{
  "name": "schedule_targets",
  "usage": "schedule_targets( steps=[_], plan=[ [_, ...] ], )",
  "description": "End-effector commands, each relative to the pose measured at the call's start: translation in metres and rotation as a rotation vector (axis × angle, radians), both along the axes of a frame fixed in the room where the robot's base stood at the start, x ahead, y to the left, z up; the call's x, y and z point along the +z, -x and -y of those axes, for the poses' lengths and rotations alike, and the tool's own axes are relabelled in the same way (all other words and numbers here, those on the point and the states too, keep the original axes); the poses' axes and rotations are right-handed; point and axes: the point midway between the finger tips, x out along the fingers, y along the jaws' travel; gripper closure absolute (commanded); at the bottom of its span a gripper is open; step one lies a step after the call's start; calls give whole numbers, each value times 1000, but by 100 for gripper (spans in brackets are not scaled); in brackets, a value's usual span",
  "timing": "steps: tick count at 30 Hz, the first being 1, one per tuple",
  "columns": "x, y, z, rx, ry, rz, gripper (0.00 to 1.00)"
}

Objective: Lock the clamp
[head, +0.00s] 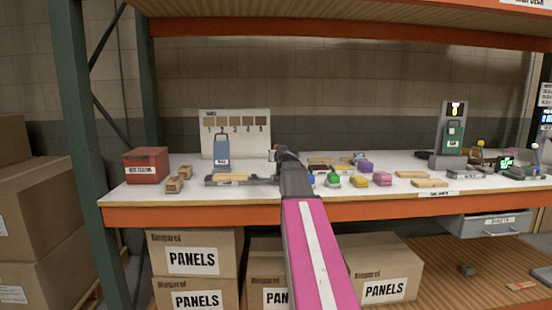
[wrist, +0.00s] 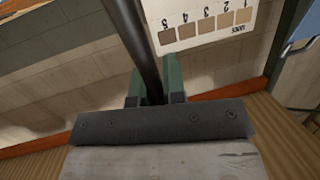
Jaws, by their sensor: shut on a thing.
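The clamp (head: 262,181) is a low dark grey fixture near the front of the white shelf top, left of centre in the head view. A flat light wooden piece (head: 232,177) lies on it. My gripper (head: 287,156) is at the clamp's right end, and my arm hides part of that end. In the wrist view, the green fingers of my gripper (wrist: 155,86) are shut on a dark round bar (wrist: 133,38), which looks like the clamp's lever. The bar runs up and slightly left from between the fingers. Its joint with the clamp is hidden.
A blue tag-shaped object (head: 222,152) stands behind the clamp, before a numbered sample board (head: 255,143). A red box (head: 146,166) is at left. Coloured pieces, including a green one (head: 333,180), lie to the right. An orange beam (head: 150,216) edges the shelf.

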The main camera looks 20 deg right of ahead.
Motion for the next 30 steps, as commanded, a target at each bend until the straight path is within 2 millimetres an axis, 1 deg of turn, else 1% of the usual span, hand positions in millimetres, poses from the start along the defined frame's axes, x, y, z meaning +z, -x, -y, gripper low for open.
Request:
schedule_targets(
  steps=[4,14,15,16,17,26,30],
  plan=[
    [2,5,-1,-4,11,47,100],
    [4,5,-1,-5,17,56,100],
    [4,5,-1,-5,17,56,79],
    [4,5,-1,-5,17,56,70],
    [4,5,-1,-5,17,56,63],
    [3,6,-1,-4,15,54,63],
    [4,12,-2,-4,15,54,63]
  ],
)
